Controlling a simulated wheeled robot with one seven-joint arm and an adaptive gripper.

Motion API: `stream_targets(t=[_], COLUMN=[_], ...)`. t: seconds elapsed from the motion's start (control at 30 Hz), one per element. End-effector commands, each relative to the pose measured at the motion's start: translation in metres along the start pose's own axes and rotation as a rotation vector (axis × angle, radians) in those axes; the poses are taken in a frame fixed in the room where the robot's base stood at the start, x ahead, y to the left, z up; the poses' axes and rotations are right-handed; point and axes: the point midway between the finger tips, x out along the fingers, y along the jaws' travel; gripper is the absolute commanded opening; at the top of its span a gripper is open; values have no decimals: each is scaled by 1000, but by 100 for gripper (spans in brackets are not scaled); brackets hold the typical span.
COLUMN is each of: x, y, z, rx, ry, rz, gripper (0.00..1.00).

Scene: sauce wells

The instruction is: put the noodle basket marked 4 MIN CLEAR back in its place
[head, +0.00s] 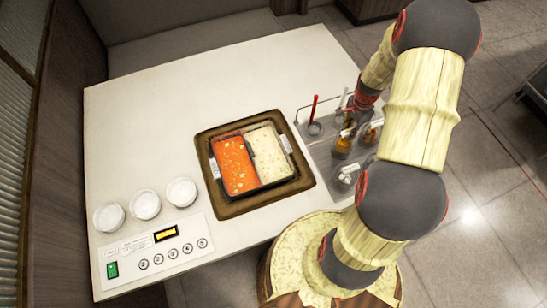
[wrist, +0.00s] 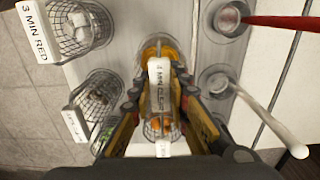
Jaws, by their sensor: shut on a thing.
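The noodle basket marked 4 MIN CLEAR shows its white label (wrist: 159,85) in the middle of the wrist view. My gripper (wrist: 160,98) is shut on this basket, with one dark finger on each side of the label. Orange-brown contents show below and above the label. The fingers hide much of the basket, and I cannot tell how deep it sits in the rack. In the head view the grey rack (head: 322,150) stands at the table's right edge, with my gripper above it, mostly hidden by my arm.
A wire basket (wrist: 80,28) tagged 3 MIN RED and another wire basket (wrist: 100,98) stand to the left. Round wells (wrist: 228,18) line the right, with a red stick (wrist: 275,21) and a pale stick (wrist: 268,118). A two-part pot (head: 213,169) sits mid-table; white bowls (head: 146,205) stand left.

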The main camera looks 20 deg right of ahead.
Motion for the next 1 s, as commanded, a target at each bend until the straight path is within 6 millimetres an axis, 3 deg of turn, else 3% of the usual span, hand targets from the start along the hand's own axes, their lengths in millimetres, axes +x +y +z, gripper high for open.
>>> stream_targets(t=[1.0], x=[12], y=[0], z=[0], rx=[0], ry=[0], rz=[0], gripper=[0])
